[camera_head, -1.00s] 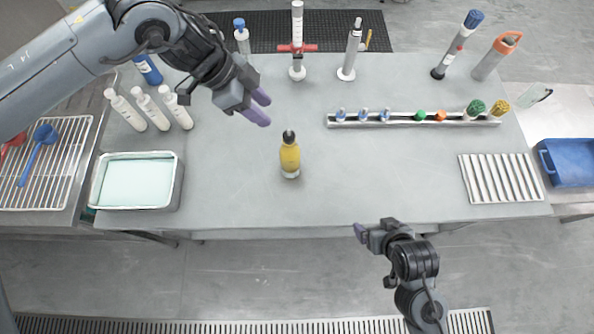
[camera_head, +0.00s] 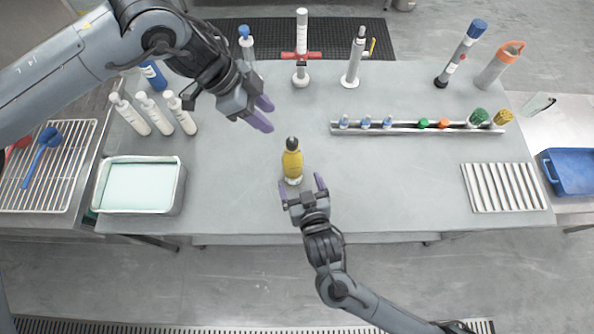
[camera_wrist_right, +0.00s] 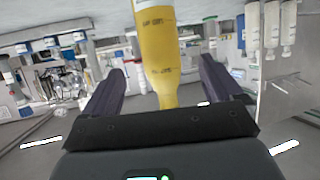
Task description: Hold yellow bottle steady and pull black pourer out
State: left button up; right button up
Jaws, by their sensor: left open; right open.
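The yellow bottle (camera_head: 292,165) stands upright on the grey table. Its black pourer (camera_head: 291,143) sits in the top. My right gripper (camera_head: 302,184) is open just in front of the bottle's lower part, with a finger to either side. In the right wrist view the yellow bottle (camera_wrist_right: 158,50) shows between the two purple fingers of the right gripper (camera_wrist_right: 165,85), with gaps on both sides; the pourer is out of that view. My left gripper (camera_head: 264,113) is open and empty, above and to the left of the bottle, clear of it.
A rail (camera_head: 420,129) with small coloured items lies to the right of the bottle, and a slatted rack (camera_head: 505,187) sits at the right edge. A tray (camera_head: 140,186) and several white bottles (camera_head: 155,113) are at left. The table (camera_head: 390,190) right of the bottle is clear.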

jog(key=x, duration=1)
jog(key=shift+w, duration=0.2)
jog(key=c, duration=1.1)
pick_arm(q)
jog(key=shift+o, duration=0.4)
pick_arm(e)
jog(key=shift+c, duration=0.7)
pick_arm(q)
jog(key=o, duration=0.3)
